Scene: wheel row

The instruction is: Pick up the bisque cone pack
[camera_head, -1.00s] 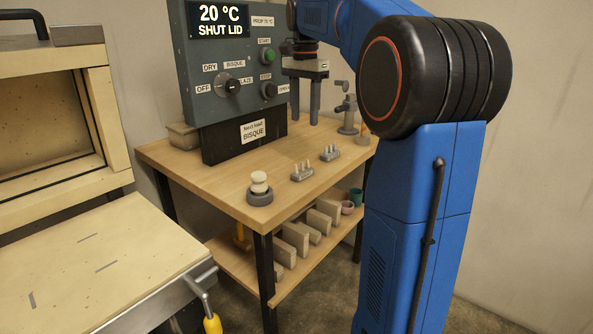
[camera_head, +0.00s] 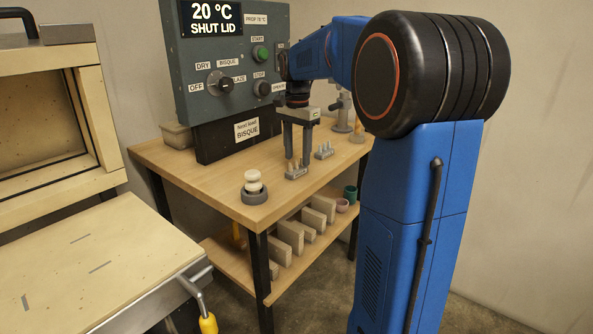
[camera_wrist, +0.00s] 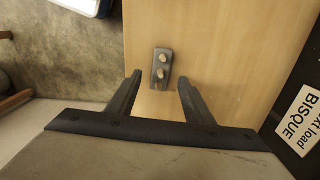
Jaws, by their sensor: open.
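Two small grey cone packs with upright cones stand on the wooden table. The nearer pack (camera_head: 296,174) is beneath my gripper (camera_head: 297,161), and the fingers partly hide its cones. The farther pack (camera_head: 324,152) stands just right of the fingers. I cannot read a label on either, so I cannot tell which is bisque. My gripper is open and empty, pointing down. In the wrist view one pack (camera_wrist: 161,70) with two pale cone tops lies at the gap between the fingertips (camera_wrist: 160,80), with space on both sides. Touching is not visible.
A white knob-like piece on a dark round base (camera_head: 254,188) stands at the table's front left. The control panel (camera_head: 228,65) rises behind. Grey fittings (camera_head: 342,115) stand at the back right.

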